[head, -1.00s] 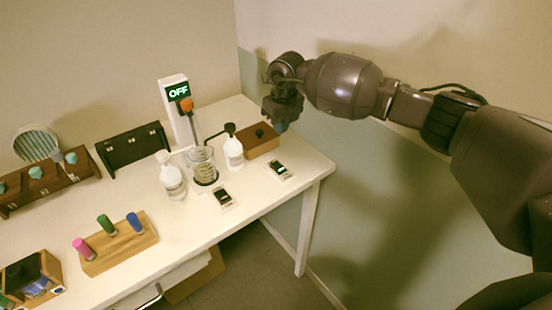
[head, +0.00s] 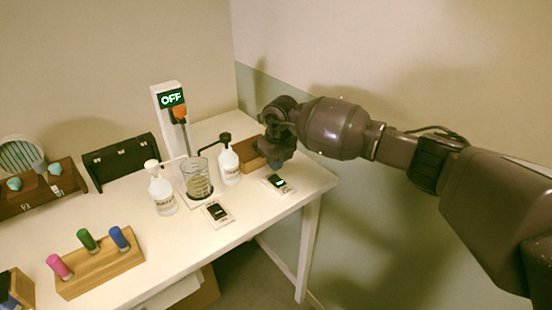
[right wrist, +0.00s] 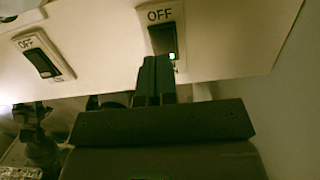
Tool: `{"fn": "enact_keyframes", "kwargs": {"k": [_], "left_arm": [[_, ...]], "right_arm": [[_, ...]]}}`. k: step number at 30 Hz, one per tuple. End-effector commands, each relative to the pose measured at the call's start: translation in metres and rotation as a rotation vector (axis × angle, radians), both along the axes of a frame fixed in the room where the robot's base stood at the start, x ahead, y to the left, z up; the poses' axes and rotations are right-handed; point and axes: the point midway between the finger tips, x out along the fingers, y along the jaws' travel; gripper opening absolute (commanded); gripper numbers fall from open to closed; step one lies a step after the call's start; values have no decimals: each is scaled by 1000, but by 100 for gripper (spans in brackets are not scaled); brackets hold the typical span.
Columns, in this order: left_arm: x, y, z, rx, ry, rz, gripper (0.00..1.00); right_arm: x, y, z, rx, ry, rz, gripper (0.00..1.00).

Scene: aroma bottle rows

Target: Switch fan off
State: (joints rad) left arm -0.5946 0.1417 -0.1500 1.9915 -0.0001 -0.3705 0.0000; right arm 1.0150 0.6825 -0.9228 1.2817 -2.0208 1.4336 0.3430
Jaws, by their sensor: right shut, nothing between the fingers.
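A switch (head: 277,183) on a white plate sits near the table's right front corner. In the right wrist view this switch (right wrist: 162,38) has an OFF label and a small green light. A second switch (head: 217,212) lies to its left; in the wrist view (right wrist: 42,62) it also has an OFF label, and no light shows on it. My right gripper (right wrist: 155,66) is shut and empty, its tips right at the near edge of the lit switch; I cannot tell if they touch. A round striped disc (head: 18,154), perhaps the fan, stands at the far left. My left gripper is out of view.
A white post with an OFF display (head: 171,98) stands behind a glass beaker (head: 197,180). Two white pump bottles (head: 162,195) (head: 229,166) flank the beaker. A brown box (head: 248,154) is behind my right gripper. A wooden rack (head: 100,270) holds coloured pegs.

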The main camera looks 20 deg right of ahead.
Motion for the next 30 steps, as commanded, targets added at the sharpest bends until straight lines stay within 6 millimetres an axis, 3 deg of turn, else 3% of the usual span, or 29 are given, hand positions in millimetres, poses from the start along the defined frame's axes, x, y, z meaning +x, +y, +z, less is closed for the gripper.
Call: {"fn": "enact_keyframes", "kwargs": {"k": [1,7,22,30], "left_arm": [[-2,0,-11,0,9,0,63],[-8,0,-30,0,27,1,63],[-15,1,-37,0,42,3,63],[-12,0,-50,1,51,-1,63]], "right_arm": [[1,1,-15,1,5,0,0],[4,2,-36,0,3,0,0],[6,2,-39,-2,6,0,0],[10,4,-53,-54,148,-1,0]]}}
